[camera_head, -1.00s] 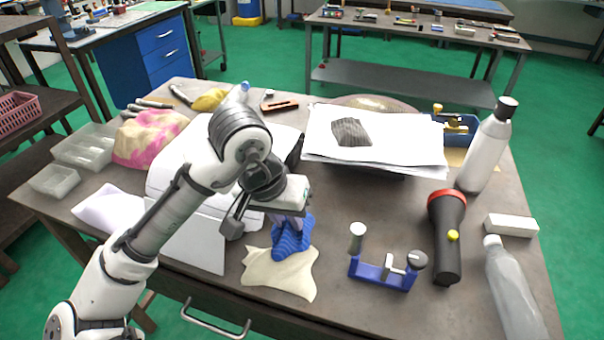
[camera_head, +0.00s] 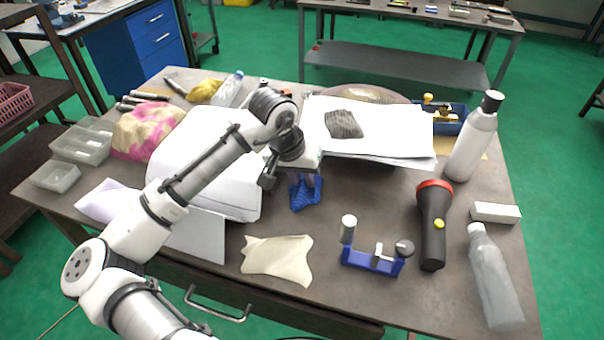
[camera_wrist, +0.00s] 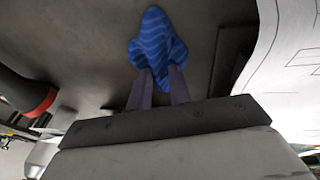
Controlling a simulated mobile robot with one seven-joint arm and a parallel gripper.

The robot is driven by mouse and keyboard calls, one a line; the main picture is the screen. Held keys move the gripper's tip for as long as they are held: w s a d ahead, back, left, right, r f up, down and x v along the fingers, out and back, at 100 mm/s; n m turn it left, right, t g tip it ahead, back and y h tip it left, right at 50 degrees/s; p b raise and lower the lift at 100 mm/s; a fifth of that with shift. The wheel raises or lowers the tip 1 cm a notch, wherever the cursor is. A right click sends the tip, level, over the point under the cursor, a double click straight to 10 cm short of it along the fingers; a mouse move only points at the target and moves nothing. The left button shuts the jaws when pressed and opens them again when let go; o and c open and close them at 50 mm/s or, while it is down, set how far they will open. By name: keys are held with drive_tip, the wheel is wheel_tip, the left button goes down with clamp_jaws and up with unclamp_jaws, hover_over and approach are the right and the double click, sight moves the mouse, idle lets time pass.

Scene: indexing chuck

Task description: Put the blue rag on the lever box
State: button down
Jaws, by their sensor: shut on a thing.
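The blue rag (camera_head: 305,195) hangs bunched below my gripper (camera_head: 307,180). It has a lighter wavy pattern. In the wrist view, the rag (camera_wrist: 157,42) is held at the tips of my gripper (camera_wrist: 158,80), whose two fingers are shut on it. Bare grey tabletop shows around the rag there. A blue box with yellow lever-like parts (camera_head: 452,122) stands at the back right of the table and looks like the lever box. It is partly hidden by the paper stack and the white bottle. My gripper is left of it and nearer the front.
A paper stack (camera_head: 385,140) bearing a dark cloth (camera_head: 343,124) lies between my gripper and the blue box. A white bottle (camera_head: 474,138), a flashlight (camera_head: 433,230) and a blue-based stand (camera_head: 372,262) are at right. A cream cloth (camera_head: 278,258) lies in front.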

drive_tip(key=shift+f, duration=0.15)
drive_tip(key=c, duration=1.3)
unclamp_jaws()
